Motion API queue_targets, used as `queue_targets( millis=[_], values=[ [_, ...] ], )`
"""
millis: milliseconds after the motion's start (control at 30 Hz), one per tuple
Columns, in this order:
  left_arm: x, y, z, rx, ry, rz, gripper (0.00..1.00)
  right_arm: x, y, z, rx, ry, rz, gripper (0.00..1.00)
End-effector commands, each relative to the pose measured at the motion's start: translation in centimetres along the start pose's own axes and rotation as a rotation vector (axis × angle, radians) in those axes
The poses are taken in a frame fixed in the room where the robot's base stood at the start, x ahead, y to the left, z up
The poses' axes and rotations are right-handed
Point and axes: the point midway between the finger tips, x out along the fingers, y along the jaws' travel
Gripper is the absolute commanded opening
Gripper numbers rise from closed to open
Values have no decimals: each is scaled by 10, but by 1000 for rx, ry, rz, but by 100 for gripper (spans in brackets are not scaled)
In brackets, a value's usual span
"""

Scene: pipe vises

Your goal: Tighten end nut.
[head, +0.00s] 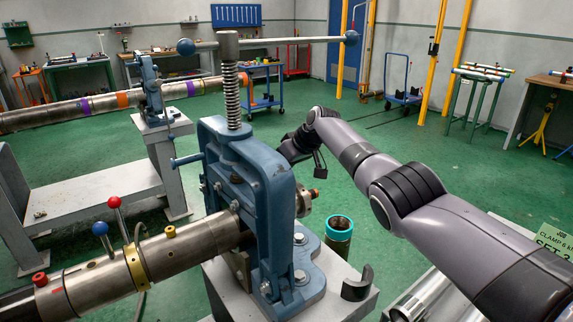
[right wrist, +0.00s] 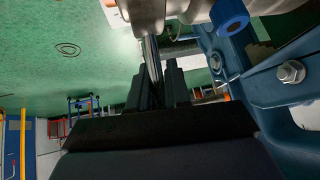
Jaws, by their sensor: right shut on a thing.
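The blue pipe vise (head: 245,165) stands upright on a grey pedestal, with a long steel pipe assembly (head: 185,250) passing through it. A metal end piece with a brass-coloured tip (head: 313,193) shows on the far side of the vise; I cannot tell for sure that it is the end nut. My right gripper (head: 302,158) is beside the vise above this end piece, its fingers mostly hidden in the head view. In the right wrist view its dark fingers (right wrist: 158,85) are shut on a shiny metal bar (right wrist: 151,58), which runs up toward a metal body. My left gripper is not in view.
A long screw handle (head: 280,42) crosses above the vise. Another vise (head: 152,90) holds a pipe behind left.

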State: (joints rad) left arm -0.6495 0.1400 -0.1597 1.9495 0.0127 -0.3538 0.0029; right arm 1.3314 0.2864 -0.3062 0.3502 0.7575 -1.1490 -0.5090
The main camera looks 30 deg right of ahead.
Motion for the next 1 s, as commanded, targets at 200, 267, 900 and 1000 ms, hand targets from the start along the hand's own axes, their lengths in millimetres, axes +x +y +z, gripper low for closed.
queue_targets(
  millis=[200, 267, 900, 1000],
  values=[
    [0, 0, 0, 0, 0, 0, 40, 2, -1, 1, 10, -10, 5, 0],
    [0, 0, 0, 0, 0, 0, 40, 2, -1, 1, 11, -10, 5, 0],
    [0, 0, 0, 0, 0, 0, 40, 2, -2, 0, 8, -8, 2, 37],
    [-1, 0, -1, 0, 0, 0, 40, 0, -2, -1, 7, -8, 2, 37]
  ],
)
